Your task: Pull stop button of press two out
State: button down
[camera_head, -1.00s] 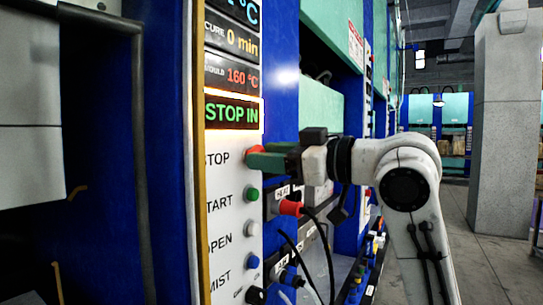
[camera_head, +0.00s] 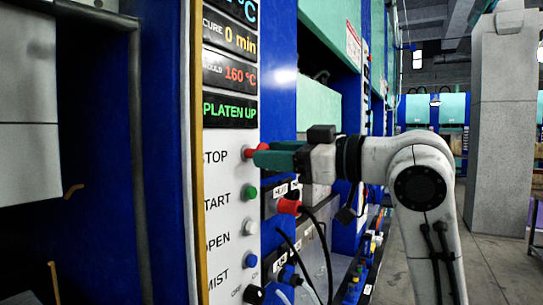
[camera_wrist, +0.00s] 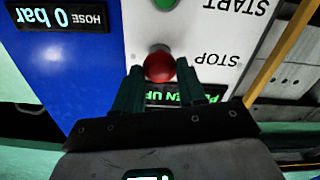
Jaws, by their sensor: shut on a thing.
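The red stop button (camera_head: 250,153) is on the white control panel (camera_head: 224,201), beside the label STOP. My gripper (camera_head: 264,156) reaches it from the right, with green fingers shut on the button. In the wrist view the red button (camera_wrist: 159,67) sits between the two fingertips of my gripper (camera_wrist: 156,80), below a silver collar on the panel. The display (camera_head: 229,110) above the button reads PLATEN UP in green. Nothing in these views shows the press number.
Below the stop button are a green START button (camera_head: 250,192), a white OPEN button (camera_head: 250,228) and a blue MIST button (camera_head: 251,262). A red connector (camera_head: 289,205) with a black cable hangs below my gripper. A grey pillar (camera_head: 503,130) stands at the right.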

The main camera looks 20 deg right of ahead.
jog(key=c, duration=0.6)
grip_release()
jog(key=shift+s+d, duration=0.1)
jog(key=b+v, duration=0.2)
jog(key=v, duration=0.8)
jog(key=shift+s+d+b, duration=0.2)
jog(key=shift+s+b, duration=0.15)
jog(key=shift+b, duration=0.05)
